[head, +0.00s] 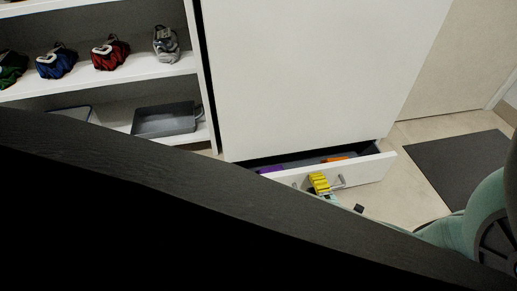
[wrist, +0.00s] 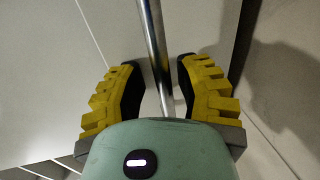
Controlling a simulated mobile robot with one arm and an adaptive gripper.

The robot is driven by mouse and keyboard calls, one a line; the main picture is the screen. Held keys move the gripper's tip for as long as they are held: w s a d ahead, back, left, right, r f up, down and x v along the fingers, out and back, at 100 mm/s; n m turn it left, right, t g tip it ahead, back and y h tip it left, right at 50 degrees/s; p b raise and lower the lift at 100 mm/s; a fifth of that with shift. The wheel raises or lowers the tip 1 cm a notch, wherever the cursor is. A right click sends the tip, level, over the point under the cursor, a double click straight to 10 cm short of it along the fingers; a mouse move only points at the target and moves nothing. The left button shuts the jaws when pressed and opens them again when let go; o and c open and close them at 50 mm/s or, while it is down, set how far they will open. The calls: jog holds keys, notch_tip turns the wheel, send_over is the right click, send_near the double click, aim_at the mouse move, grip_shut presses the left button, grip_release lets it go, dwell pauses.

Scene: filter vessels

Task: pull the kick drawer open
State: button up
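The kick drawer (head: 368,171) is a low white drawer at the foot of the tall white cabinet, in the head view. It stands partly out, with its dark inside showing. Its metal bar handle (head: 339,182) is on the front face. My gripper (head: 319,184), with yellow ridged fingers, is at the handle. In the wrist view the handle bar (wrist: 154,48) runs between the two parted fingers (wrist: 160,88), with narrow gaps seeming to show on both sides. The fingers look open around the bar; contact is not clear.
A purple item (head: 270,169) and an orange item (head: 337,159) lie in the drawer. A shelf unit (head: 150,71) with bundles and trays stands left. A dark mat (head: 460,165) lies on the floor at right. A dark surface (head: 150,170) hides the lower left.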

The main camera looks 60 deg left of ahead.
jog(key=shift+o, duration=0.5)
jog(key=shift+s, duration=0.15)
jog(key=shift+d, duration=0.2)
jog(key=shift+d, duration=0.2)
jog(key=v, duration=1.1)
jog(key=shift+s, duration=0.2)
jog(key=shift+w+d, duration=0.1)
